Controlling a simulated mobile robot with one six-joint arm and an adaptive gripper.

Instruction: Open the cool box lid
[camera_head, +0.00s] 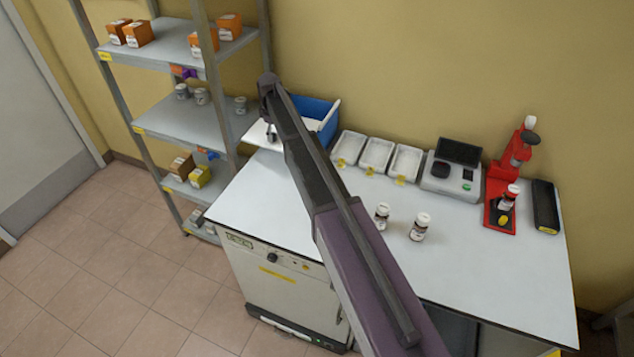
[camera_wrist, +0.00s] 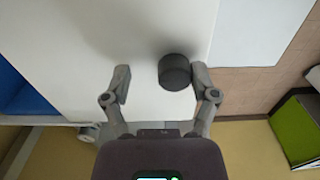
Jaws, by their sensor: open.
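The cool box (camera_head: 318,108) is a blue box at the back left of the bench, partly hidden behind my arm. Its white lid (camera_head: 256,134) lies out flat to the left of the box, clear of the box's top. In the wrist view the lid (camera_wrist: 130,50) fills the middle, with the blue box (camera_wrist: 18,85) at the left edge. A black round knob (camera_wrist: 174,71) stands on the lid. My gripper (camera_wrist: 163,86) is open above the lid, with the knob between its fingers, nearer the right one. I cannot tell whether they touch. My gripper (camera_head: 270,132) is small in the head view.
White trays (camera_head: 376,153) and a grey instrument (camera_head: 453,172) stand right of the box. Two bottles (camera_head: 400,222) and a red device (camera_head: 512,160) are farther right. A metal shelf (camera_head: 180,115) is close to the bench's left end. The front bench top is mostly clear.

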